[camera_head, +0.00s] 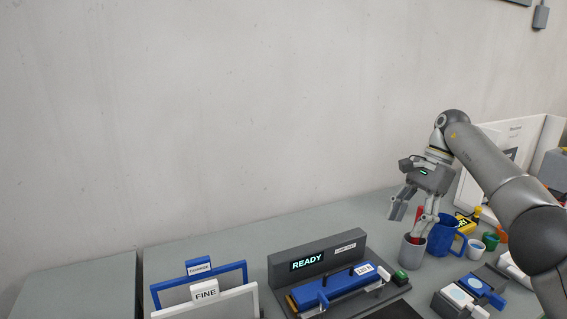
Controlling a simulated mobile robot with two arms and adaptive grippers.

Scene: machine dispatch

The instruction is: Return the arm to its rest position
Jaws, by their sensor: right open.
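My right arm comes in from the right edge, and its gripper (413,212) hangs fingers-down above the bench. The gripper is open, with its two fingers apart. One finger reaches down just above or into a grey cup (412,252) that holds a red item (419,212). I cannot tell whether the finger touches the cup or the item. My left gripper is not in view.
A blue mug (440,237) and small white, green and orange cups stand close right of the gripper. A machine with a READY display (307,261) and framed sieves (205,295) stand left. Wall behind; the bench's back left (220,240) is clear.

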